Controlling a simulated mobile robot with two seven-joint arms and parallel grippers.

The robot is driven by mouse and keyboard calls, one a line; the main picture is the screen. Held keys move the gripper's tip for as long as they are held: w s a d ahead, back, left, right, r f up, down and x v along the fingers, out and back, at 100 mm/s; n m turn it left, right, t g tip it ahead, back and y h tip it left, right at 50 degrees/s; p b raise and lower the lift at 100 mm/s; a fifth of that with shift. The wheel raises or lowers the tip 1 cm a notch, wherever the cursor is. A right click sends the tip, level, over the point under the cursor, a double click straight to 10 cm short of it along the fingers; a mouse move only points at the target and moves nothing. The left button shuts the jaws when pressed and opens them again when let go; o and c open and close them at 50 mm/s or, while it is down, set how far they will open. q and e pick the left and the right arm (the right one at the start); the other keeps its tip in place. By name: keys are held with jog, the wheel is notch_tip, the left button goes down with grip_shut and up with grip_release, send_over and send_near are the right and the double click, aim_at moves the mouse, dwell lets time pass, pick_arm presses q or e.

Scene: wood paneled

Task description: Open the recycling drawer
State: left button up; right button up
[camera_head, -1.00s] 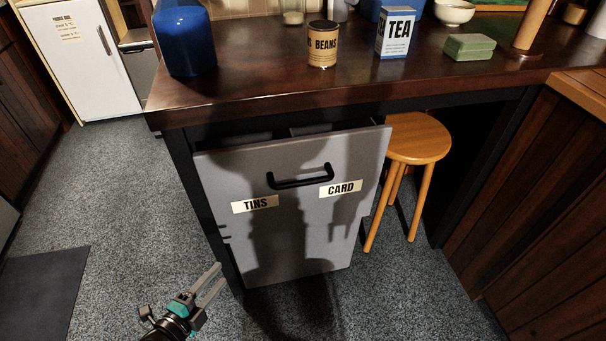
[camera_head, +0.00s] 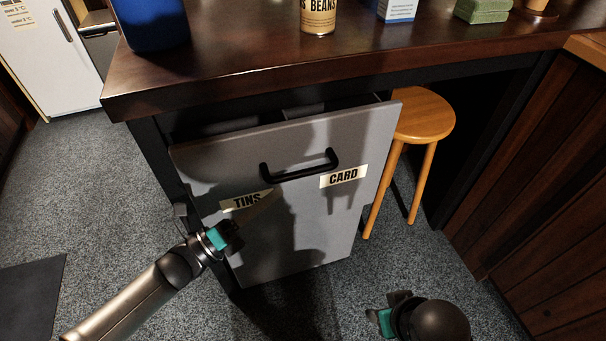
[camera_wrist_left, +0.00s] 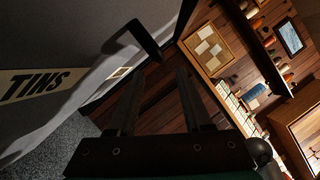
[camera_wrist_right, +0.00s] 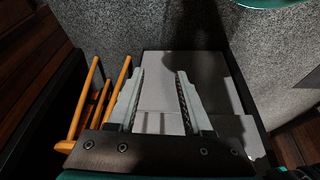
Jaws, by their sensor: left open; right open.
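The grey drawer front (camera_head: 300,220) carries the labels TINS (camera_head: 246,200) and CARD (camera_head: 343,177). It stands a little out from the counter, with a narrow dark gap along its top. Its black bar handle (camera_head: 300,167) is near the top middle and also shows in the left wrist view (camera_wrist_left: 146,38). My left gripper (camera_wrist_left: 158,76) is open and empty, in front of the drawer's left part near TINS, apart from the handle. My right gripper (camera_wrist_right: 160,72) is open and empty, low in front of the drawer; its fingers are mostly hidden in the head view.
A wooden stool (camera_head: 422,118) stands right of the drawer under the counter (camera_head: 250,65).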

aim_at(302, 171)
pick_arm(q)
jog(key=b+x, duration=0.1)
jog(key=x, duration=0.5)
jog(key=shift+w+d, duration=0.25)
jog(key=shift+b+x, duration=0.3)
jog(key=shift+x, duration=0.55)
jog(key=shift+r, duration=0.1)
pick_arm(e)
notch_tip(302, 171, up, 4)
jog(key=shift+s+f+t, duration=0.1)
jog(key=shift+t, duration=0.2)
pick_arm(q)
grip_shut()
